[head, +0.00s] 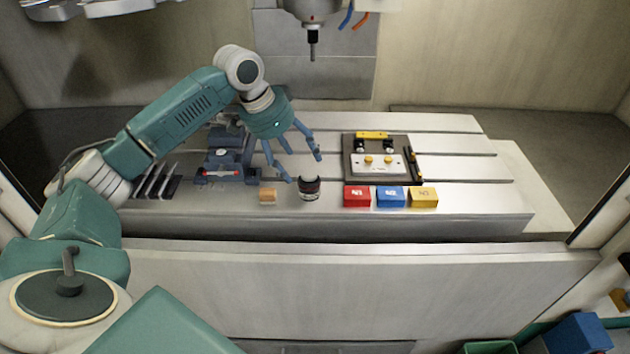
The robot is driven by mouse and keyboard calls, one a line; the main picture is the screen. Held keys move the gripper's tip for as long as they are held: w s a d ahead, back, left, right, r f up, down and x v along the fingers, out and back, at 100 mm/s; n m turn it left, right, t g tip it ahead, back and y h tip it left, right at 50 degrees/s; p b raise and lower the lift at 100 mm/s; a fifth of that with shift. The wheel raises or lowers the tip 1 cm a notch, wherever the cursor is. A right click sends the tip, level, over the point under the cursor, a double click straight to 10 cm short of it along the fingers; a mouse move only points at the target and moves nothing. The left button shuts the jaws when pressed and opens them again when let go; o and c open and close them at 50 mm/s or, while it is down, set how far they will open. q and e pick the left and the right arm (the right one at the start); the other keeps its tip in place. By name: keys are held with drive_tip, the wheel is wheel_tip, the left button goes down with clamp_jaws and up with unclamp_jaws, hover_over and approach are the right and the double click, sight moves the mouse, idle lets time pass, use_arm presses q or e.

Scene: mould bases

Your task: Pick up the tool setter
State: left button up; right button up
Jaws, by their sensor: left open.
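The tool setter appears to be the small round black and white piece with a red band (309,188), standing upright near the front edge of the machine table (460,200). My left gripper (304,168) is open and empty, its fingers pointing down just behind and above this piece. One finger hangs close to its upper left side; I cannot tell whether they touch. My right gripper is not in the view.
A small orange block (268,196) lies left of it. Red (357,196), blue (391,196) and yellow (424,197) blocks stand to the right. Behind are a blue-grey vise (226,158) and a fixture plate (377,165). A spindle (312,40) hangs above.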

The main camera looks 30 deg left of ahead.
sight(305, 174)
use_arm(q)
drive_tip(key=x, duration=0.2)
drive_tip(key=p+x, duration=0.1)
drive_tip(key=x, duration=0.1)
drive_tip(key=shift+s+d+f, duration=0.1)
drive_tip(key=shift+s+d, duration=0.05)
drive_tip(key=shift+s, duration=0.1)
drive_tip(key=shift+w+f, duration=0.15)
drive_tip(key=shift+f, duration=0.15)
drive_tip(key=p+x, duration=0.1)
drive_tip(key=x, duration=0.1)
drive_tip(key=p+x, duration=0.1)
drive_tip(key=x, duration=0.1)
drive_tip(key=shift+w+f, duration=0.15)
drive_tip(key=shift+f, duration=0.05)
drive_tip(key=shift+w+f, duration=0.2)
drive_tip(key=shift+f, duration=0.25)
drive_tip(key=shift+r, duration=0.1)
drive_tip(key=c, duration=1.7)
drive_tip(key=shift+w, duration=0.1)
clamp_jaws()
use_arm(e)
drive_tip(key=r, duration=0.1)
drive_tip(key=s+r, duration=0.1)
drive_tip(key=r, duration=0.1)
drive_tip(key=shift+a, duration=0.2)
